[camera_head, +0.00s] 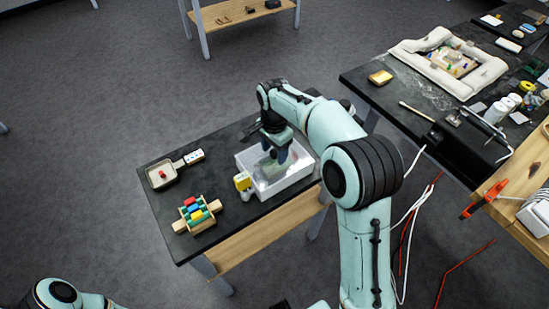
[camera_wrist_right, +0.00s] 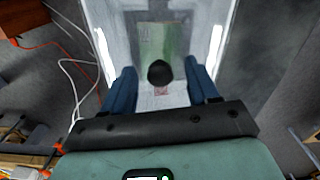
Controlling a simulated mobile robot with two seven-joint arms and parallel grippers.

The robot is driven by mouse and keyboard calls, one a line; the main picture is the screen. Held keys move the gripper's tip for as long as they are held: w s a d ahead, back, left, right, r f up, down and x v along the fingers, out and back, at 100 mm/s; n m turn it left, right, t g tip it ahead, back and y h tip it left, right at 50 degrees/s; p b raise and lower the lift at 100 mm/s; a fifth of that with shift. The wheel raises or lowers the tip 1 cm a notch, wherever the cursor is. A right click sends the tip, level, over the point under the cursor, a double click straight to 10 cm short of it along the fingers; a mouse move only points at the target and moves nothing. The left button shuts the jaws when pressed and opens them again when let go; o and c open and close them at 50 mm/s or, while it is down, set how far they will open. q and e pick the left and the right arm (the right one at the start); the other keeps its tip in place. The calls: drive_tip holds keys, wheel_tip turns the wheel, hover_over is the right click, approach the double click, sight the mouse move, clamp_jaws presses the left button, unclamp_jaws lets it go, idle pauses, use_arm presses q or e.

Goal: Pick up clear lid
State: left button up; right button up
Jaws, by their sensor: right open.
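The clear lid (camera_wrist_right: 160,73) appears to lie over a pale rectangular tub (camera_head: 268,190) on the small dark table. Its round black knob shows in the right wrist view, between the fingers and slightly beyond their line. A green patch shows through behind the knob. In the head view the lid's outline is hard to tell from the tub. My right gripper (camera_head: 276,150) points down over the tub with its blue fingers apart and nothing held. It also shows in the wrist view (camera_wrist_right: 163,85), one finger on each side of the knob. My left gripper is out of sight.
A yellow and white bottle (camera_head: 243,182) stands against the tub's left side. A cluttered dark workbench (camera_head: 410,90) stands to the right, with cables hanging below.

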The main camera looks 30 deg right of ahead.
clamp_jaws()
